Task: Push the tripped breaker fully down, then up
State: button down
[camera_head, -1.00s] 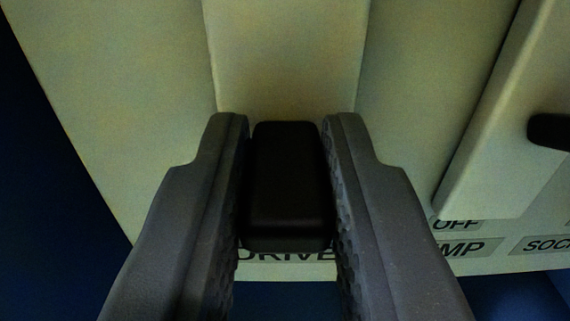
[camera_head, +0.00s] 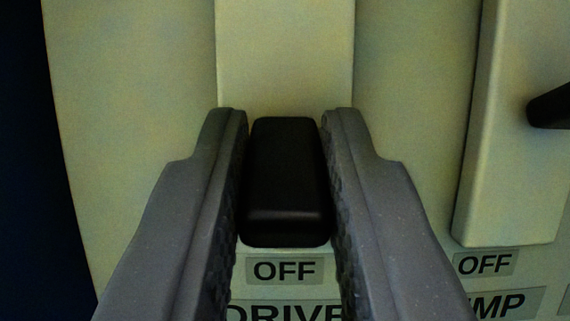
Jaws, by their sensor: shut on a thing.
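The black breaker lever (camera_head: 285,182) is in the middle of the view, in front of a cream breaker body (camera_head: 285,60). My gripper (camera_head: 285,125) is shut on this lever, with one grey finger along each side of it. Below the lever an OFF label (camera_head: 284,270) shows between the fingers. Under that is a larger label reading DRIVE (camera_head: 284,311), partly hidden by the fingers. The lever hides part of the breaker body behind it.
A neighbouring breaker (camera_head: 507,130) stands to the right, with its own black lever (camera_head: 550,108) and an OFF label (camera_head: 485,264). A label ending in MP (camera_head: 500,303) is below it. The panel (camera_head: 120,120) ends at the left against a dark blue area.

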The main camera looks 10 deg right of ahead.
jog(key=shift+f, duration=0.15)
jog(key=c, duration=1.3)
grip_release()
jog(key=shift+s, duration=0.1)
jog(key=p+v, duration=0.3)
jog(key=v, duration=1)
jog(key=shift+s+f, duration=0.25)
jog(key=shift+f, duration=0.05)
